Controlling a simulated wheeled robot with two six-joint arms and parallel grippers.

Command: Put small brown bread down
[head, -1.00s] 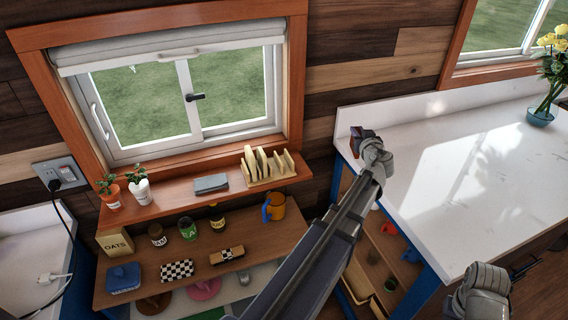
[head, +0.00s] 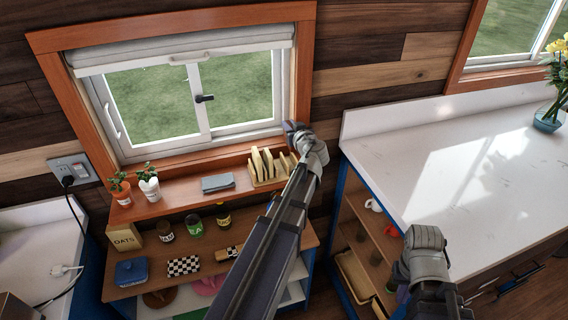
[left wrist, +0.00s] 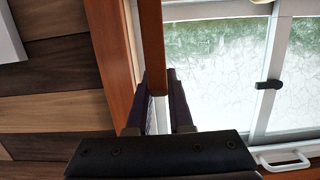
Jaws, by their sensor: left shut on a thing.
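My left gripper (head: 291,127) is raised near the right side of the window frame, above the toast rack in the head view. In the left wrist view my left gripper (left wrist: 158,84) is shut on a narrow brown piece, the small brown bread (left wrist: 152,45), seen edge-on and reaching up out of the picture. The bread cannot be made out in the head view. My right gripper (head: 425,240) is over the white counter's front edge; its fingers cannot be made out.
The cream toast rack (head: 266,180) with several slots stands on the wooden sill (head: 185,199), beside a grey folded cloth (head: 217,183) and potted plants (head: 148,180). The shelf below holds jars (head: 195,226) and a blue butter dish (head: 131,272). The white counter (head: 455,165) has free room.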

